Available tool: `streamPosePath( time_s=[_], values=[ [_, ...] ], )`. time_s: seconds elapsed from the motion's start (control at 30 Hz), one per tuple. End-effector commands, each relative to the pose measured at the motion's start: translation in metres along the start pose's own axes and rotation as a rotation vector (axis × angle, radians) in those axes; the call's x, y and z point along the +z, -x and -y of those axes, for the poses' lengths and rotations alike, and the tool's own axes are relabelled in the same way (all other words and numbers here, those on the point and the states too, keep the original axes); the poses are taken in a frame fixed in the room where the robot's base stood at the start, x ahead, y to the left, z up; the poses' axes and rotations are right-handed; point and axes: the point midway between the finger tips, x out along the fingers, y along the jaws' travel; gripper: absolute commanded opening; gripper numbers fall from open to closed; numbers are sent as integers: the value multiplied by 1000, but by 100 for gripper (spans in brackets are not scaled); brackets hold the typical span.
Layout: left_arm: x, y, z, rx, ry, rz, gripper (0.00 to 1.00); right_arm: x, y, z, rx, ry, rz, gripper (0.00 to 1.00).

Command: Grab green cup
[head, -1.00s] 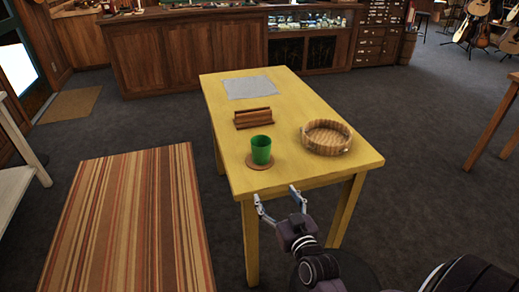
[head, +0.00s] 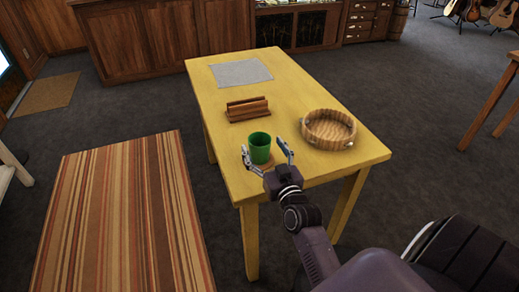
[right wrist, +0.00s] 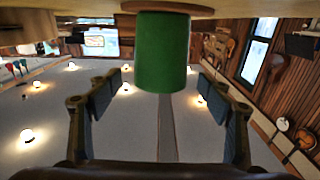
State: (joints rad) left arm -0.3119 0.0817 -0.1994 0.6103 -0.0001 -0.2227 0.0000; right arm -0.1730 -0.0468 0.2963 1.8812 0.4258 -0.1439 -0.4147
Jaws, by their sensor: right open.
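The green cup (head: 260,147) stands upright on a round brown coaster (head: 268,166) near the front of the yellow table (head: 222,178). My right gripper (head: 264,152) is open, with one finger at the cup's left and the other at its right. In the right wrist view the green cup (right wrist: 162,52) appears upside down, beyond and centred between the open fingers of my right gripper (right wrist: 160,100). I see a gap on both sides, so the fingers do not hold the cup. My left gripper is not in view.
A round wooden tray (head: 328,140) stands right of the cup. A brown wooden holder (head: 248,114) sits behind the cup, and a grey cloth (head: 241,72) lies at the table's far end. A striped rug (head: 125,225) covers the floor at left.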

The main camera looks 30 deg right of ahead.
Motion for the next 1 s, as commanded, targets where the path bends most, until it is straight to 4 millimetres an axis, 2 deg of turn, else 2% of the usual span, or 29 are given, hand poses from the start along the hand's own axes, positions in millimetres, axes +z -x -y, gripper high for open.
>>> streamPosePath(
  time_s=[0.1,0.2,0.47,0.87,1.0],
  values=[
    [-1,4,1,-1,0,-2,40,-1,-19,0,1,1,-1,73],
    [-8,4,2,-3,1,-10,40,0,-28,0,2,2,1,73],
    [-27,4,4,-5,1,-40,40,0,-31,0,2,2,2,73],
    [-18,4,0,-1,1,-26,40,0,-30,0,1,1,2,30],
    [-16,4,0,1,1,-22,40,0,-30,0,1,1,2,28]
  ],
)
